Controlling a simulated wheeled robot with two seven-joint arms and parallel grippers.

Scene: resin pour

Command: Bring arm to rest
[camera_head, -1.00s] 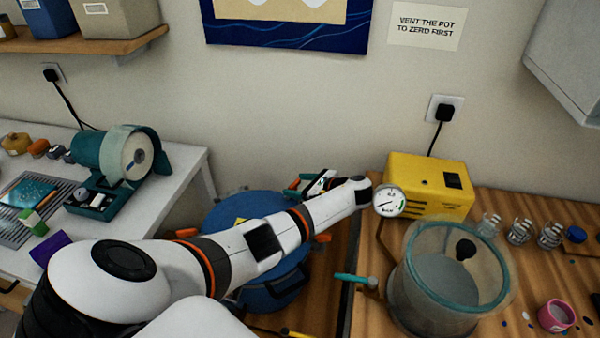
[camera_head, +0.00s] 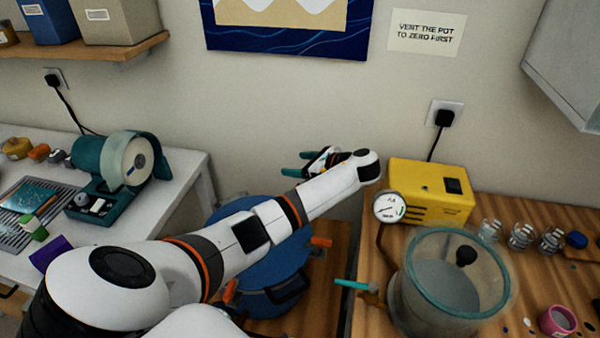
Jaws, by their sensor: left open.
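My left arm reaches in from the lower left across the middle of the head view. My left gripper (camera_head: 303,162) is at its far end, bent back toward the left. Its teal fingers are apart, with nothing visible between them. It is in the air in front of the wall, above and behind the blue lidded drum (camera_head: 274,272), apart from other things. The arm hides part of the drum. My right gripper is not in view.
The wooden bench (camera_head: 375,318) at right bears a clear pot (camera_head: 448,285), a gauge (camera_head: 389,206), a yellow pump (camera_head: 430,190), several glass jars (camera_head: 521,236) and a pink cup (camera_head: 557,320). The white table (camera_head: 183,180) at left bears a teal grinder (camera_head: 122,160).

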